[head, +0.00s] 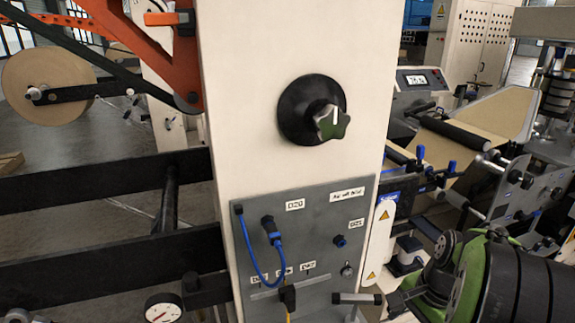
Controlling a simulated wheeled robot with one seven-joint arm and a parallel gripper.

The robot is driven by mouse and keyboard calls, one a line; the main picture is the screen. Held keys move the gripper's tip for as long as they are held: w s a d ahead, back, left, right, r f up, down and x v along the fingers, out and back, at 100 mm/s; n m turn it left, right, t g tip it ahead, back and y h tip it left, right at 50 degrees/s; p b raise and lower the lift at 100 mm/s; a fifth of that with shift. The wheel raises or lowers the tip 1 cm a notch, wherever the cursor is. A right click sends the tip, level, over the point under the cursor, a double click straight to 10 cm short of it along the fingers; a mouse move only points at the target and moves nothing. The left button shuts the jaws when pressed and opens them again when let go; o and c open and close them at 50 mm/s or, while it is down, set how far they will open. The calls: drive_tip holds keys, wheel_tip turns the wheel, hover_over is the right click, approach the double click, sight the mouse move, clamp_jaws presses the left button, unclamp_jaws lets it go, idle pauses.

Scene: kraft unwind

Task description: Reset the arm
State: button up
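A cream machine column (240,130) stands upright close in front of me. On its face is a round black dial with a star-shaped knob (331,122), which has a white mark pointing about straight up. Below it is a grey connector panel (320,215) with small white labels. A blue cable (252,262) hangs in a loop on the panel, with a blue plug (271,231) at its upper right end.
Black horizontal bars (100,180) fill the left side. A dial gauge (163,308) is at the bottom left. A control box with a lit display (417,79) and rollers stand at right.

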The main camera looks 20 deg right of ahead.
drive_tip(key=a+r+n+t+h+p, duration=0.1)
drive_tip(key=a+r+n+p, duration=0.1)
drive_tip(key=a+r+n, duration=0.75)
drive_tip(key=s+a+r+n+t+p, duration=0.1)
drive_tip(key=s+a+r+n+t, duration=0.1)
drive_tip(key=s+a+n, duration=0.4)
drive_tip(key=s+a+t, duration=0.1)
drive_tip(key=a, duration=0.2)
drive_tip(key=shift+a+r, duration=0.25)
drive_tip(key=shift+a, duration=0.1)
drive_tip(key=shift+n, duration=0.25)
